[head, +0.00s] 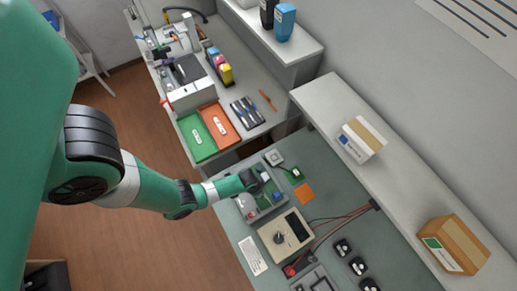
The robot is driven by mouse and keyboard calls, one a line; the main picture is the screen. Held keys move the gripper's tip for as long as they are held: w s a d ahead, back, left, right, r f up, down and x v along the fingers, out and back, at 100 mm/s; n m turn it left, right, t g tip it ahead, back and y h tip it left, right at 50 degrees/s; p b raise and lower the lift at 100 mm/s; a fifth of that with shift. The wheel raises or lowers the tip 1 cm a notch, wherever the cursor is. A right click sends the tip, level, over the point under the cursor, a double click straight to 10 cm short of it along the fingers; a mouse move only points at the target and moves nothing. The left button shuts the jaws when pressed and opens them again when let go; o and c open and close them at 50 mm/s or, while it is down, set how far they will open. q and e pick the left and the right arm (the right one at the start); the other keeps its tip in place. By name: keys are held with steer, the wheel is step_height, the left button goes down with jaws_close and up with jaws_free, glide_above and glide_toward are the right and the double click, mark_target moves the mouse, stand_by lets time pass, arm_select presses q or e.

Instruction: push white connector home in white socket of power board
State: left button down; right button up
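One green arm of mine comes in from the left and ends in the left gripper (255,180), over a grey tray-like fixture (277,209) on the bench. The dark fingers are small and seen from above, so I cannot tell whether they are open or shut, or on what. A green board area (265,201) shows inside the fixture beside the gripper; it may be the power board. I cannot make out the white connector or the white socket, which are too small or hidden by the gripper. My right gripper is not in view.
A beige meter box (285,238) with a dark display and knob stands close in front of the fixture, with red and black leads behind. Boxes stand on the shelf (400,189).

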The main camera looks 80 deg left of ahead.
arm_select(q)
steer(key=shift+f+b, duration=0.4)
steer(key=shift+f, duration=0.1)
steer(key=c, duration=0.6)
jaws_free()
steer(key=shift+r, duration=0.1)
